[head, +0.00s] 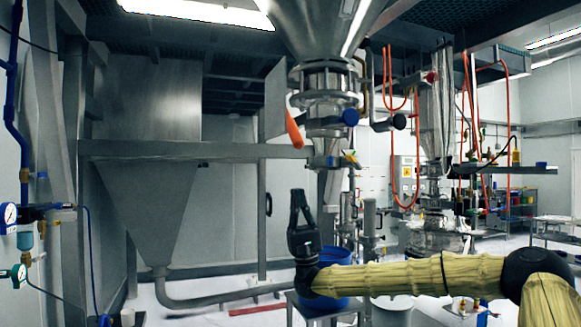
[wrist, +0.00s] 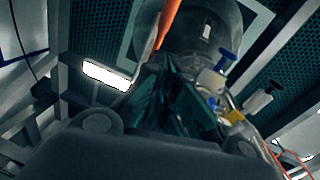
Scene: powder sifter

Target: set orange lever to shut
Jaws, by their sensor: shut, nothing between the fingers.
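The orange lever (head: 294,129) sticks out on the left of the metal valve assembly under the big hopper, in the head view. It slants down to the right. In the wrist view the orange lever (wrist: 168,22) shows at the top, beyond my fingers. My gripper (head: 298,195) points upward below the lever, a little to its right in the picture, and is apart from it. Its fingers are together and empty. In the wrist view my gripper (wrist: 180,85) fills the lower middle and hides part of the valve.
The steel hopper (head: 325,25) hangs above the valve. A blue knob (head: 350,117) sits on the valve's right side. A grey beam (head: 190,150) crosses behind the lever. A blue barrel (head: 333,258) stands below, behind my arm. Orange hoses (head: 391,150) hang at the right.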

